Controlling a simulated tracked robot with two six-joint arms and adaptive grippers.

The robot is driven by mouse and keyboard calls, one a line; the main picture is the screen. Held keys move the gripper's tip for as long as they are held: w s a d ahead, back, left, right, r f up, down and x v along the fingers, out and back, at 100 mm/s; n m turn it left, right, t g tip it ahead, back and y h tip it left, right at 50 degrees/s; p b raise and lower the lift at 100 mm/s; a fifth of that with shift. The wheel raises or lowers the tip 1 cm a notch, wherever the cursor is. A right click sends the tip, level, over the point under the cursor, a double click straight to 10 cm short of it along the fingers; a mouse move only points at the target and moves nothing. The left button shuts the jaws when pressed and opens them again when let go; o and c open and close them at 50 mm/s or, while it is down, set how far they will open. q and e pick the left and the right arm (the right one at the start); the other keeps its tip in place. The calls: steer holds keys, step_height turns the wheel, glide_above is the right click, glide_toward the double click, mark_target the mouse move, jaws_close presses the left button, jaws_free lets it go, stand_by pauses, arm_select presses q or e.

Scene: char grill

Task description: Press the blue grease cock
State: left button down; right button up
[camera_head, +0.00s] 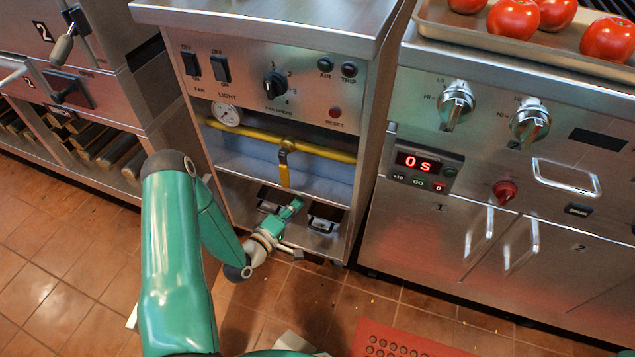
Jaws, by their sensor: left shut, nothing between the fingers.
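I cannot make out a blue grease cock in the head view; it may be hidden or too small to tell. My left gripper (296,204) is shut and empty. It is at the open lower bay of the middle steel cabinet, just below the yellow valve lever (284,169). The lever hangs down from a yellow pipe (325,151) that crosses the bay. Two dark trays with light handles are in the bottom of the bay, and the right one (326,213) is just right of the gripper. My right gripper is not in view.
Above the bay are rocker switches (220,68), a black knob (274,84), a gauge (227,115) and a red reset button (335,112). On the right stands a unit with a timer (419,163), a red knob (505,191) and tomatoes (513,17) on a tray. A red mat (392,343) lies on the floor.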

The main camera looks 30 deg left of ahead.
arm_select(q)
steer(key=shift+w, duration=0.1)
steer(key=w+b, duration=0.2)
steer(key=w, duration=0.8)
steer(key=shift+f, duration=0.2)
steer(key=shift+d+b, duration=0.15)
steer(key=shift+b, duration=0.15)
steer(key=shift+d+r, duration=0.1)
steer(key=shift+d, duration=0.25)
